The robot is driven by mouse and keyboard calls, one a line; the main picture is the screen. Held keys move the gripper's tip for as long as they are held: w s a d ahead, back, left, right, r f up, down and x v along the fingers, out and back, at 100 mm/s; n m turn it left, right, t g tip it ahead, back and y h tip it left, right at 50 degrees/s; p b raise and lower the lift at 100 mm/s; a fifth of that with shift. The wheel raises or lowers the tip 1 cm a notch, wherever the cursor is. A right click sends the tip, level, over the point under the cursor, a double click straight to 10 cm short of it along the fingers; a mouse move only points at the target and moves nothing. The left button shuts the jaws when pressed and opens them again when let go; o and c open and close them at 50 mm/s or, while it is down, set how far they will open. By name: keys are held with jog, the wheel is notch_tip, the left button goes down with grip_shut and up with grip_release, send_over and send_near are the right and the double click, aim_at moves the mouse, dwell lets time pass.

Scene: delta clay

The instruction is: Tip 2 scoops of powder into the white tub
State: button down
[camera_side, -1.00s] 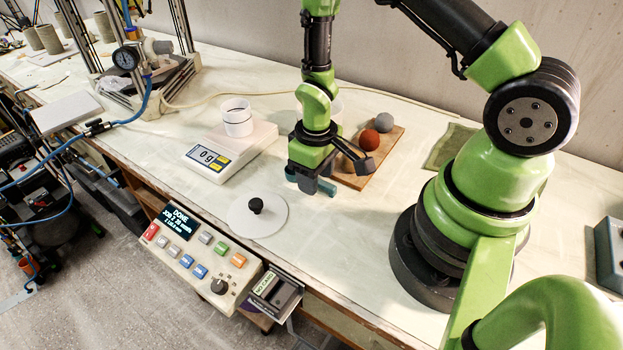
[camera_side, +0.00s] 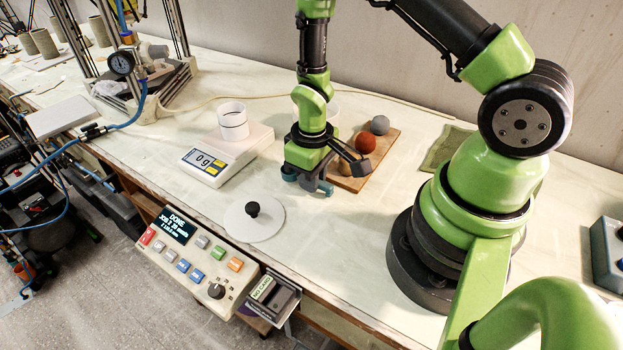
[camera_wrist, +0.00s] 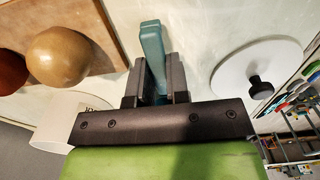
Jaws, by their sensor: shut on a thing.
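The white tub (camera_side: 233,121) stands upright on the scale, with a dark line around it; its inside is too small to read. My gripper (camera_side: 308,182) is right of the scale, low over the bench. In the wrist view my gripper (camera_wrist: 155,88) is shut on a teal bar (camera_wrist: 152,45), which looks like a handle. Teal parts also show beside the fingers in the side view. I cannot see a scoop bowl or powder. A second pale container (camera_side: 331,106) stands behind my arm, mostly hidden.
The scale (camera_side: 203,168) reads 0 g. A white disc with black knob (camera_side: 264,225) lies in front. A wooden board (camera_side: 384,153) with several balls lies right of my gripper. A control box (camera_side: 190,258) showing DONE hangs at the front edge. Bench right of the disc is clear.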

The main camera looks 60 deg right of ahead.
notch_tip(320, 180, up, 8)
jog(key=shift+r, duration=0.1)
jog(key=shift+w+d+r+m, duration=0.1)
jog(key=shift+r+m, duration=0.2)
jog(key=w+d+r+m+t+y, duration=0.25)
jog(key=w+d+m, duration=0.35)
jog(key=m, duration=0.7)
jog(key=w+d+r+m+t+y, duration=0.2)
jog(key=w+d+r+m, duration=0.15)
jog(key=d+m, duration=0.7)
jog(key=shift+a+f+m+g, duration=0.1)
jog(key=shift+a+f+m, duration=0.3)
jog(key=shift+f, duration=1.45)
jog(key=shift+a+f+m+g, duration=0.1)
jog(key=shift+a+f+m, duration=0.25)
jog(key=shift+f, duration=1.5)
jog(key=shift+a+f+m+g, duration=0.1)
jog(key=shift+a+f+m, duration=0.3)
jog(key=shift+f, duration=1.45)
jog(key=shift+a, duration=0.1)
jog(key=shift+s, duration=0.1)
notch_tip(320, 180, up, 9)
jog(key=shift+f, duration=0.2)
